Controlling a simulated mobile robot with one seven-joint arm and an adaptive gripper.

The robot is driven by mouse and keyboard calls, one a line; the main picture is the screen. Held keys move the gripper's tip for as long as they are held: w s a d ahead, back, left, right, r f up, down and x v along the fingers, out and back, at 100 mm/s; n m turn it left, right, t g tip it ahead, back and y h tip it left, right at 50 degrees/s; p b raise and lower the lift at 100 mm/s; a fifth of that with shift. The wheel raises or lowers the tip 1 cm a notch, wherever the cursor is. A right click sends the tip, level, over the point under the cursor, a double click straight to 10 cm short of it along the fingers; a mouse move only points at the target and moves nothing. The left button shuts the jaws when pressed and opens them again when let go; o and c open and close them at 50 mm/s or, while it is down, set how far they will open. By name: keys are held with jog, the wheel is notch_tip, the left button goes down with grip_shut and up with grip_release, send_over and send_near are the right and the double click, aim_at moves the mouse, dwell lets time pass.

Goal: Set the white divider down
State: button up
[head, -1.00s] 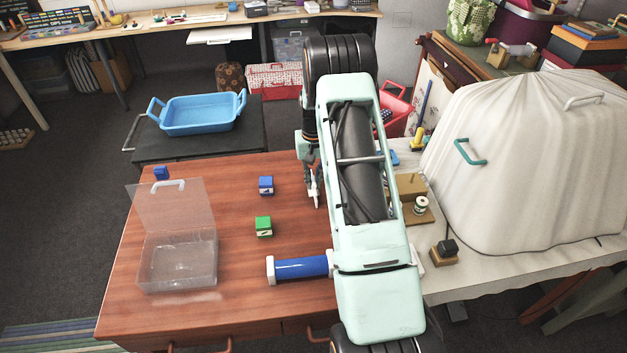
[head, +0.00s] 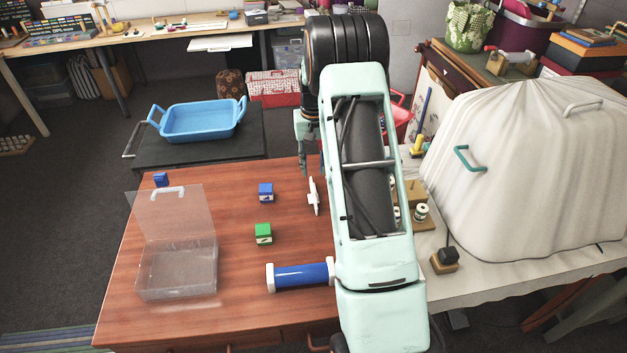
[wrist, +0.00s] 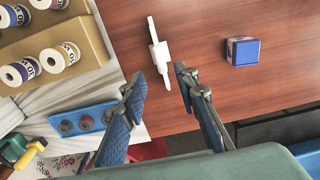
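The white divider (head: 314,196) rests on the brown table just left of my arm. It also shows in the wrist view (wrist: 158,52), beyond my fingertips near the table's edge. My gripper (head: 303,165) is apart from the divider, on its far side in the head view. In the wrist view my gripper (wrist: 157,88) has its two fingers spread, with nothing held between them.
A blue block (head: 266,193), a green block (head: 263,234) and a blue roll with white ends (head: 301,274) lie on the table. A clear open-lidded box (head: 178,268) stands at left. Thread spools (wrist: 52,60) stand on a wooden holder beside the table.

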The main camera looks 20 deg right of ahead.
jog(key=shift+r, duration=1.75)
